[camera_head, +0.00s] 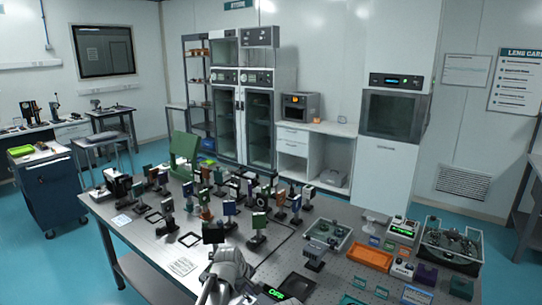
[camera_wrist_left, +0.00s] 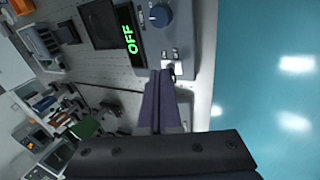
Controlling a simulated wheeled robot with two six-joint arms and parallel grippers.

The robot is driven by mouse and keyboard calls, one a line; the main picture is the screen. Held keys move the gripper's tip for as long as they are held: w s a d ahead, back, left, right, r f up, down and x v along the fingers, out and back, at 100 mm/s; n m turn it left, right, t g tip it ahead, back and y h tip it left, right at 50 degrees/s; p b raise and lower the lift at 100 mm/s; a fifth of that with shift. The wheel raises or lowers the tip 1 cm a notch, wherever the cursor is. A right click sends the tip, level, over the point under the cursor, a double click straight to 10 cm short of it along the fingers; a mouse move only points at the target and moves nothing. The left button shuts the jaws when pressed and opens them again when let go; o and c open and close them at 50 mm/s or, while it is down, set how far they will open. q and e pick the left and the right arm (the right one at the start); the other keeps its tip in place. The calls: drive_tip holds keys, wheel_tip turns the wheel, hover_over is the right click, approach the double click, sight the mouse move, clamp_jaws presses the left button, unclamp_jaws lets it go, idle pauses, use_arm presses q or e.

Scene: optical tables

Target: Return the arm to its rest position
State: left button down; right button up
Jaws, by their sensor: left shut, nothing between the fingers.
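My left arm (camera_head: 228,268) comes in at the bottom middle of the head view, over the table's front edge. Its fingers cannot be made out clearly there. In the left wrist view my left gripper (camera_wrist_left: 162,75) is shut, with its two dark fingers together and nothing between them. The fingertips appear beside a small lit white part (camera_wrist_left: 174,68) of a grey device; whether they touch is unclear. My right gripper is not in view.
The optical table (camera_head: 130,232) holds several mounted optics in its middle. An orange tray (camera_head: 367,257), a grey tray (camera_head: 452,247) and small devices stand at the right. A blue cart (camera_head: 52,195) stands apart at the left. Blue floor is free beside the table.

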use_arm(q)
drive_tip(key=s+a+f+m+g+y, duration=0.15)
drive_tip(key=s+a+m, duration=0.35)
drive_tip(key=s, duration=0.5)
drive_tip(key=s+a+f+m+g+y, duration=0.15)
drive_tip(key=s+a+m, duration=0.35)
drive_tip(key=s, duration=0.5)
drive_tip(key=s+d+r+m+g, duration=0.1)
drive_tip(key=s+d+m, duration=0.2)
drive_tip(key=d, duration=0.7)
drive_tip(key=s, duration=0.2)
drive_tip(key=shift+s+d+m+g+y, duration=0.3)
drive_tip(key=shift+s+m, duration=0.1)
